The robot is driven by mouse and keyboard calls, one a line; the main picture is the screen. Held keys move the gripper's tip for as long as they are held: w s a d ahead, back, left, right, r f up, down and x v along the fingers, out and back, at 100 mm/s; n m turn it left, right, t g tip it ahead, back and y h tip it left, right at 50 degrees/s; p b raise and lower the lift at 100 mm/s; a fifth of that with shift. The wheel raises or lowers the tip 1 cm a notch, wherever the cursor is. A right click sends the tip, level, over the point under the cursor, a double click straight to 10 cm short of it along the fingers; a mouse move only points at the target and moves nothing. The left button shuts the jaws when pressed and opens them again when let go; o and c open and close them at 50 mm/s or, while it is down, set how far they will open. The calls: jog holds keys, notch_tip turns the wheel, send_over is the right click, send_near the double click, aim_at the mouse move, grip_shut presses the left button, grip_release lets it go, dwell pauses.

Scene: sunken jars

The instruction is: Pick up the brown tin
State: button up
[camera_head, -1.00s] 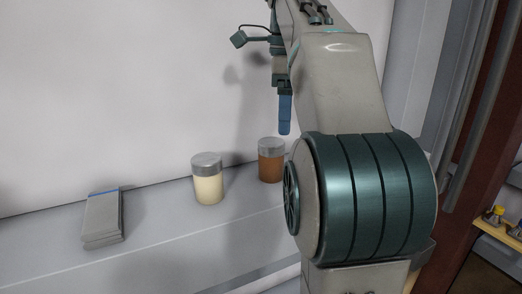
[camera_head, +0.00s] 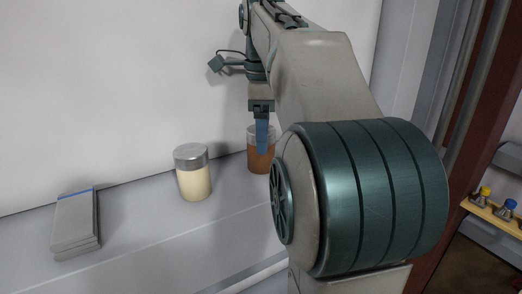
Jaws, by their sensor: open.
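The brown tin (camera_head: 261,163) has a grey lid and stands upright on the grey ledge against the pale wall. Its right side is partly hidden behind my arm. My gripper (camera_head: 262,150) points down with its blue fingers in front of the tin's lid and upper body in this view. The fingers overlap the tin in the picture; I cannot tell whether they touch it. The gripper is open, though the gap between the fingers does not show from here.
A cream jar with a grey lid (camera_head: 194,178) stands on the ledge just left of the tin. A stack of grey flat items (camera_head: 76,224) lies further left. The pale wall (camera_head: 110,90) rises close behind. A shelf with small coloured-top items (camera_head: 494,213) is at the far right.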

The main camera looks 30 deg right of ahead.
aim_at(257, 164)
jog(key=shift+a+f, duration=0.2)
jog(key=shift+f, duration=2.45)
jog(key=c, duration=1.1)
